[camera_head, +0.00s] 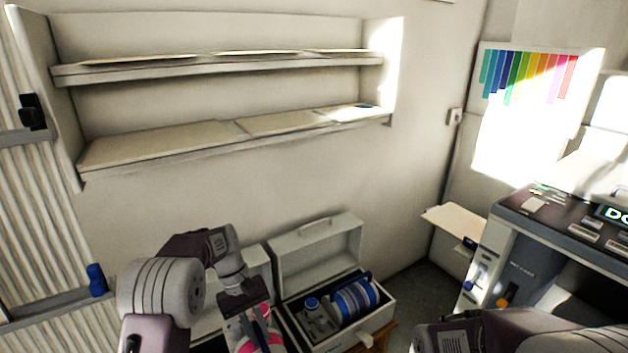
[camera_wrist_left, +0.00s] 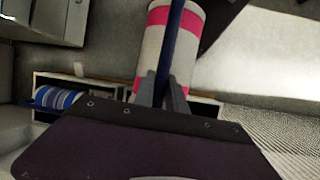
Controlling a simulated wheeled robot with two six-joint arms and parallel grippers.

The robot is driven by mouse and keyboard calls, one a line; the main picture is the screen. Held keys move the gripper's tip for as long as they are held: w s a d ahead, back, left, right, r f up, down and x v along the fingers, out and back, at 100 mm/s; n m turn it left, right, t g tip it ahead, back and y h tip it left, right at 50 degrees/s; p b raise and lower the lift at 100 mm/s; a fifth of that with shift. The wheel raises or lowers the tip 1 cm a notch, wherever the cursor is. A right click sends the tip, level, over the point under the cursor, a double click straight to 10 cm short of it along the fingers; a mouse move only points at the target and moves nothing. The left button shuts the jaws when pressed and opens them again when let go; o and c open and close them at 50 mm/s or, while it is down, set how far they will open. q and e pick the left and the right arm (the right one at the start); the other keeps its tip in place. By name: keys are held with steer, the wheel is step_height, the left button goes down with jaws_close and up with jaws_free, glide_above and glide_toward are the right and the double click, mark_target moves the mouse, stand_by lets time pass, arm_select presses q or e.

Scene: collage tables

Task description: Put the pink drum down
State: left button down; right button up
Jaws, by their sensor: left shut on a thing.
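The pink drum (camera_head: 262,335) is a white cylinder with pink bands, low in the head view and cut off by the bottom edge. It also shows in the left wrist view (camera_wrist_left: 153,53), with a dark blue bar across it. My left gripper (camera_head: 250,318) is shut on the drum at that bar; its fingers (camera_wrist_left: 165,90) also show in the left wrist view. What lies directly under the drum is hidden, so I cannot tell whether it touches anything. My right gripper is out of view; only part of my right arm shows at the bottom right.
An open white case (camera_head: 372,322) holds a blue-striped drum (camera_head: 352,298) and a small blue-capped bottle (camera_head: 313,308). Another light case (camera_head: 262,262) stands left of it, partly behind my arm. Wall shelves (camera_head: 220,70) are above; a grey machine (camera_head: 505,262) stands right.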

arm_select(q)
steer(key=s+a+r+m+g+y, duration=0.1)
steer(key=s+a+r+m+y, duration=0.15)
steer(key=s+a+m, duration=0.2)
step_height(320, 180, up, 17)
steer(key=s+a+p, duration=0.1)
steer(key=s+p, duration=0.1)
steer(key=p, duration=2.1)
steer(key=shift+s+f+h+p, duration=0.2)
steer(key=shift+s+h+p, duration=0.1)
steer(key=shift+h+p, duration=0.05)
steer(key=shift+m, duration=0.25)
